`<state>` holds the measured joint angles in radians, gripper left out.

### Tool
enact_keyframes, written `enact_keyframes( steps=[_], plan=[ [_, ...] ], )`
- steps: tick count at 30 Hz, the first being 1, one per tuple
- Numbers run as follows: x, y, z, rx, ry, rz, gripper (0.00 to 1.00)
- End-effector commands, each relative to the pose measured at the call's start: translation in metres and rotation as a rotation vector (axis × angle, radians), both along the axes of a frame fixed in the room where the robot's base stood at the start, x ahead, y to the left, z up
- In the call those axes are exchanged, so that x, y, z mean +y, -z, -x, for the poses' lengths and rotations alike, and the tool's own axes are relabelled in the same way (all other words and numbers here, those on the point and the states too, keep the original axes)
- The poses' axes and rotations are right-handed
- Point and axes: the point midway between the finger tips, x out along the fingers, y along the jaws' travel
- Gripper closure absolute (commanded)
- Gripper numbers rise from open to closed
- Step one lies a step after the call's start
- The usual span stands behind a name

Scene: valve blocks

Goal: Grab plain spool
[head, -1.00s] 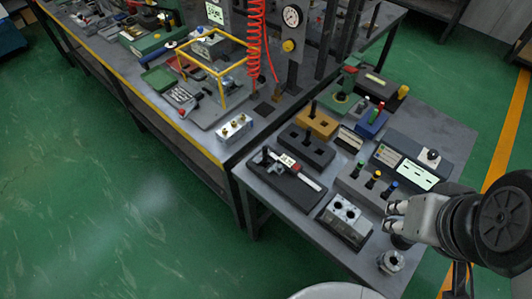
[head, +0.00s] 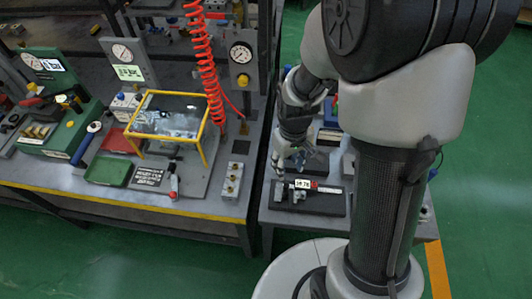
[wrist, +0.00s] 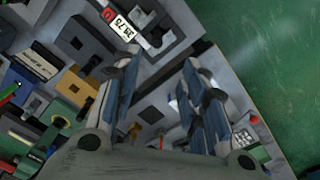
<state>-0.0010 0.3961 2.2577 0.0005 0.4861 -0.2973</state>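My gripper (head: 292,160) hangs over the back left part of the small bench, just behind the caliper tray (head: 325,206) in the head view. In the wrist view my gripper (wrist: 162,82) has its two fingers spread wide apart with nothing held between them. I cannot pick out the plain spool for certain in either view; my arm hides much of the small bench in the head view.
The caliper display (wrist: 123,28) is at the top of the wrist view. A yellow frame (head: 203,148), a red coiled hose (head: 207,65) and a metal block with brass fittings (head: 232,180) stand on the larger bench to the left. Green floor (wrist: 265,60) lies beyond the bench edge.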

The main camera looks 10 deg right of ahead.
Motion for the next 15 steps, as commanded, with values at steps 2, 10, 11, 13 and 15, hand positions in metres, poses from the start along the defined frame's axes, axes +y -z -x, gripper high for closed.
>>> enact_keyframes(
  steps=[2, 10, 11, 13, 15],
  plan=[
    [0.0, 0.011, 0.001, 0.005, -0.001, 0.0, 0.6],
    [0.0, 0.069, 0.001, 0.007, 0.0, 0.0, 0.6],
    [0.0, 0.076, 0.001, 0.007, 0.0, 0.0, 0.6],
    [0.0, 0.09, 0.001, 0.007, 0.0, 0.0, 0.6],
    [0.0, 0.103, 0.001, 0.006, 0.0, 0.0, 0.6]
  ],
)
